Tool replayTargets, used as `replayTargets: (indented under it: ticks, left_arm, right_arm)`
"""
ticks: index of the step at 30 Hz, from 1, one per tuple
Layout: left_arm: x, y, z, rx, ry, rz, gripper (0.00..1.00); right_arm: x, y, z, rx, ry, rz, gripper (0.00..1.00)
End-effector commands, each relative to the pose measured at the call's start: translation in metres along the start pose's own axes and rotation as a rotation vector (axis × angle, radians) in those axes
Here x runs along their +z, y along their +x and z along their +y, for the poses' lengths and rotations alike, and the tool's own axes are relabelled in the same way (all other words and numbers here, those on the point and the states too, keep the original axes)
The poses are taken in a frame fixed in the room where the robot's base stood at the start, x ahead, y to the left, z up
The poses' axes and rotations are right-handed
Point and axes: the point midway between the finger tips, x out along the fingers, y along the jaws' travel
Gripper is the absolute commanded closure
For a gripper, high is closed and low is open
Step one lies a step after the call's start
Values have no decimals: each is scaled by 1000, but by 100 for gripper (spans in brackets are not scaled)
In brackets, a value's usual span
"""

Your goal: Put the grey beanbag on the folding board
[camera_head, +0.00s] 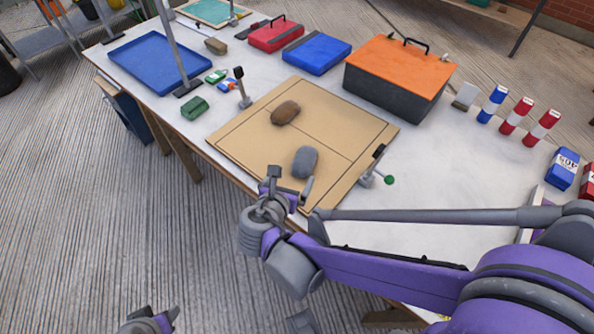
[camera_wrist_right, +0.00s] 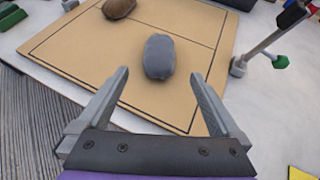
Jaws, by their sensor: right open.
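The grey beanbag (camera_head: 305,162) lies on the tan folding board (camera_head: 350,117), in the half nearer my right gripper. My right gripper (camera_head: 290,182) is open and empty at the board's near edge, just short of the beanbag. In the right wrist view the grey beanbag (camera_wrist_right: 159,57) sits ahead of the two spread fingers (camera_wrist_right: 160,95), apart from both. A brown beanbag (camera_head: 285,112) lies on the board farther back. A part of my left gripper (camera_head: 150,320) shows at the bottom edge, its jaws unclear.
Upright clamps stand beside the board at left (camera_head: 242,88) and right (camera_head: 374,165). A blue tray (camera_head: 157,62), a dark toolbox with orange lid (camera_head: 402,70) and several red and blue cans stand around. The white table right of the board is mostly clear.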

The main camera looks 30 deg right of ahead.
Motion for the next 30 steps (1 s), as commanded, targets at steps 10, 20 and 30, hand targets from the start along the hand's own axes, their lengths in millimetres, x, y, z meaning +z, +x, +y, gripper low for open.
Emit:
replayTargets:
  ticks: [10, 20, 30]
  left_arm:
    - [0, -1, 0, 0, 0, 0, 50]
    - [0, -1, 0, 0, 0, 0, 50]
    - [0, -1, 0, 0, 0, 0, 50]
  right_arm:
    - [-41, -18, -60, -133, 805, 313, 0]
    - [-91, -72, -94, -565, 1973, 626, 0]
    - [-101, -93, -92, -787, 2357, 699, 0]
